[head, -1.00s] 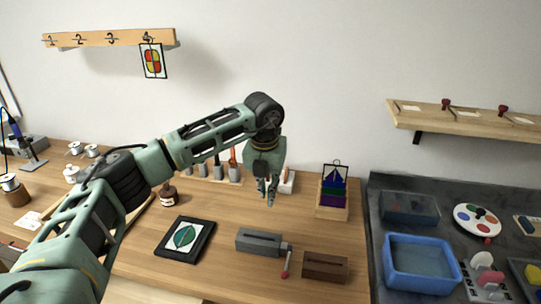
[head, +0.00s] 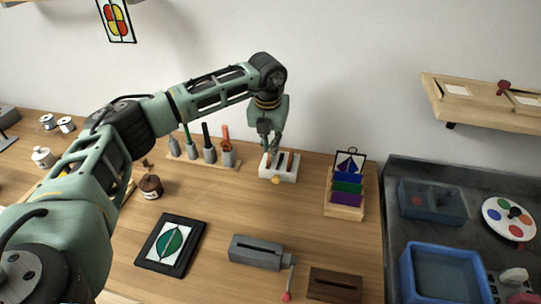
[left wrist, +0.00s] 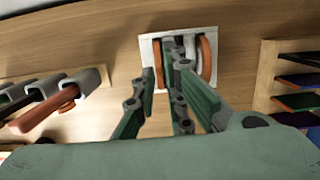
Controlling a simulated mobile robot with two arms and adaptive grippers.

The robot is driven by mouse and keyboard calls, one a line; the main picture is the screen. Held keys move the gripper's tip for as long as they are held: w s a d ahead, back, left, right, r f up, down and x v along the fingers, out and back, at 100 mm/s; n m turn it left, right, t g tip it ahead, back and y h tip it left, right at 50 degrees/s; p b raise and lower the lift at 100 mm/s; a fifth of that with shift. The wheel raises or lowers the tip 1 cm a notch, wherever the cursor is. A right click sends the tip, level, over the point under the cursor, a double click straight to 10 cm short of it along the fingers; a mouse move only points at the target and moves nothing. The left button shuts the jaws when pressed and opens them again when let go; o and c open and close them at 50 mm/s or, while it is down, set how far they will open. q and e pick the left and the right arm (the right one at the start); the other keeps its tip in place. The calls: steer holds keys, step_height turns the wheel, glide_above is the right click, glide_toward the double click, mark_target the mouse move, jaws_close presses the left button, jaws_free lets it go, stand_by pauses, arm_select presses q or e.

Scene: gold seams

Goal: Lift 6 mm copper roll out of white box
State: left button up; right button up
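The white box (head: 291,176) stands upright on the wooden table near the wall, with dark slots in its top. It also shows in the left wrist view (left wrist: 180,29). There, one copper-coloured roll (left wrist: 158,66) stands at its left side and another copper-coloured roll (left wrist: 207,60) at its right; grey pieces lie between. I cannot read which roll is 6 mm. My left gripper (head: 271,154) points down just over the box's left part. In the left wrist view its fingers (left wrist: 158,88) are apart, with nothing clearly held; they partly hide the box. My right gripper is not in view.
A tool rack (head: 205,160) stands left of the box. A wooden rack of coloured glass (head: 344,203) stands to its right. A framed leaf panel (head: 171,244), a grey slotted block (head: 256,252) and a brown block (head: 335,284) lie in front. The table directly before the box is clear.

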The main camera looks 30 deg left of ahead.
arm_select(q)
steer(key=f, duration=0.2)
steer(key=shift+w+a+f, duration=0.15)
steer(key=shift+w+f, duration=0.1)
steer(key=shift+f, duration=0.4)
jaws_close()
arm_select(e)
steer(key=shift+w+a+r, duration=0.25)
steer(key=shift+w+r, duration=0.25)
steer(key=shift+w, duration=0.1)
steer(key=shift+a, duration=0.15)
arm_select(q)
steer(key=shift+w+r, duration=0.1)
steer(key=shift+r, duration=0.1)
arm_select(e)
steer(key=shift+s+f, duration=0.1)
